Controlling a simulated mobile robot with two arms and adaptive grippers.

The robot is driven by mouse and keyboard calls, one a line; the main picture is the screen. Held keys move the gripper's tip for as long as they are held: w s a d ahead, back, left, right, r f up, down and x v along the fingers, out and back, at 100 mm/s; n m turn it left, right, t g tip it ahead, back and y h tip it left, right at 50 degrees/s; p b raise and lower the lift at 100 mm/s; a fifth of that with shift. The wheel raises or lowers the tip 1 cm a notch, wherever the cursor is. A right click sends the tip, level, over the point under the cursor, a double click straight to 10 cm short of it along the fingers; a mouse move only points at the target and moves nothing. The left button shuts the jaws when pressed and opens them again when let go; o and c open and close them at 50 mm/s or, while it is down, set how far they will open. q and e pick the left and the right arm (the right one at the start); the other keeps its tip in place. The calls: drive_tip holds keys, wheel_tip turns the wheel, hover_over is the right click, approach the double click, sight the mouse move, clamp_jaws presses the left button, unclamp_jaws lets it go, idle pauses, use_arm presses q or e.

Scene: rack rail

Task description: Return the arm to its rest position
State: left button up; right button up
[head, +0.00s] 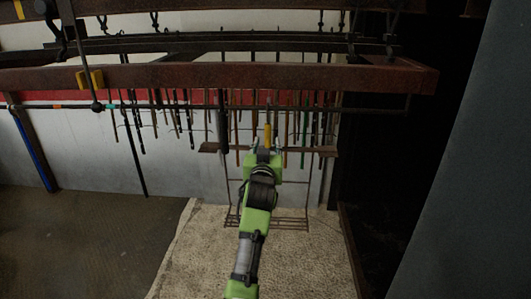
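My green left arm rises from the bottom of the head view to the middle. Its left gripper (268,143) points away from me at the rack of hanging rods. The two grey fingertips look spread apart, one on each side of a yellow piece (268,132). I see no clear contact between the fingers and the yellow piece, and its lower end is hidden by the gripper. My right gripper is not in view.
A rusty red beam (200,76) and dark rails cross above the gripper. Several thin rods (179,110) hang from a rail behind. A wire rack (300,222) stands low on a pale mat (310,265). Dark floor (90,240) is open at left; a dark panel (400,150) stands right.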

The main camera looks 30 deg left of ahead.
use_arm(q)
drive_tip(key=shift+v, duration=2.75)
drive_tip(key=d+f+m+g+h+b, duration=0.15)
drive_tip(key=d+f, duration=0.25)
drive_tip(key=f, duration=0.8)
drive_tip(key=d+f+m+g+h+b, duration=0.1)
drive_tip(key=d+f+m+h, duration=0.2)
drive_tip(key=f, duration=1)
drive_tip(key=d+f+m+g+h+b, duration=0.15)
drive_tip(key=d+f, duration=0.35)
drive_tip(key=f, duration=0.7)
drive_tip(key=s+d+f+g+h+b, duration=0.1)
drive_tip(key=s+d+f, duration=0.1)
drive_tip(key=s+f, duration=0.45)
drive_tip(key=s+d+f+g, duration=0.1)
drive_tip(key=s+d+f, duration=0.15)
drive_tip(key=f, duration=0.75)
drive_tip(key=s+d+f+m+g+h+b, duration=0.25)
drive_tip(key=s+f+g, duration=0.25)
drive_tip(key=s+f, duration=1.7)
drive_tip(key=s+f+g+b, duration=0.1)
drive_tip(key=s+f, duration=0.3)
drive_tip(key=s, duration=0.9)
drive_tip(key=s+f+g+b, duration=0.1)
drive_tip(key=s+f, duration=0.3)
drive_tip(key=s, duration=0.9)
drive_tip(key=shift+a+g, duration=0.35)
drive_tip(key=shift+g, duration=0.45)
